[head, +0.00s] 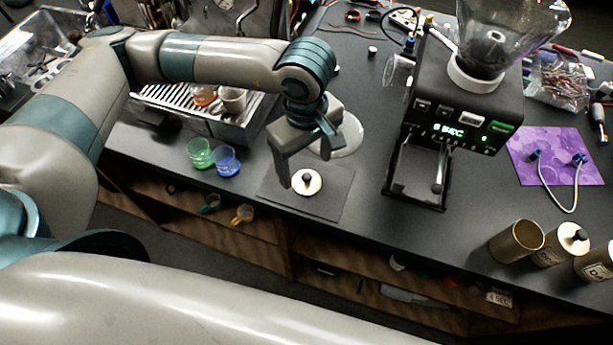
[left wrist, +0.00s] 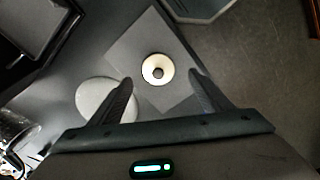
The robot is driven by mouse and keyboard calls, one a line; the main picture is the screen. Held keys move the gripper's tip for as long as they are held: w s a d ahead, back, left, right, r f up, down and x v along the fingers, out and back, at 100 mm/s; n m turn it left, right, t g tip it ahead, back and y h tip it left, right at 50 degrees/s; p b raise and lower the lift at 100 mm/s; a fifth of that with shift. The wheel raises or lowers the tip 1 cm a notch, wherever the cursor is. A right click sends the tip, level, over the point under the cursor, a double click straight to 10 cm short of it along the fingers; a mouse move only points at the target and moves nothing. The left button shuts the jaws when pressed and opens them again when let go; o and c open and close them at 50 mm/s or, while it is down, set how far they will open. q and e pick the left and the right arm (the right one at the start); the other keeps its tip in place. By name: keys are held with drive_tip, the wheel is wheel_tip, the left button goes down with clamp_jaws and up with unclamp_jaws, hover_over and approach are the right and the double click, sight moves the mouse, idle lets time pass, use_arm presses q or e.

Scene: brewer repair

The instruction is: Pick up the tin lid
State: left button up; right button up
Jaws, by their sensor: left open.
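The tin lid (head: 313,187) is a small cream disc with a dark knob. It lies knob up on a dark square mat (head: 335,199) near the counter's front edge. In the left wrist view the lid (left wrist: 148,72) shows between the fingertips and slightly beyond them, on the mat (left wrist: 125,45). My left gripper (head: 304,167) points down just above the lid, its jaws open and empty. Both fingers (left wrist: 160,78) appear apart from the lid, though the exact height is hard to tell. My right gripper is not in view.
A pale round plate (head: 347,138) lies behind the mat. Green and blue cups (head: 227,163) stand left, before an espresso machine. A grinder (head: 462,105) stands right. An open tin (head: 516,241) and lidded tins (head: 562,246) stand at the right front edge.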

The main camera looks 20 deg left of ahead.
sight(305, 174)
use_arm(q)
drive_tip(key=shift+w+a+f+p, duration=0.2)
drive_tip(key=shift+f+p, duration=0.35)
drive_tip(key=shift+p, duration=0.25)
drive_tip(key=f+p, duration=0.1)
drive_tip(key=f, duration=0.1)
drive_tip(key=shift+w+a+f+p, duration=0.1)
drive_tip(key=shift+w+f+p, duration=0.1)
drive_tip(key=shift+f+p, duration=0.2)
drive_tip(key=shift+f, duration=0.65)
drive_tip(key=c, duration=1.2)
drive_tip(key=shift+r, duration=0.1)
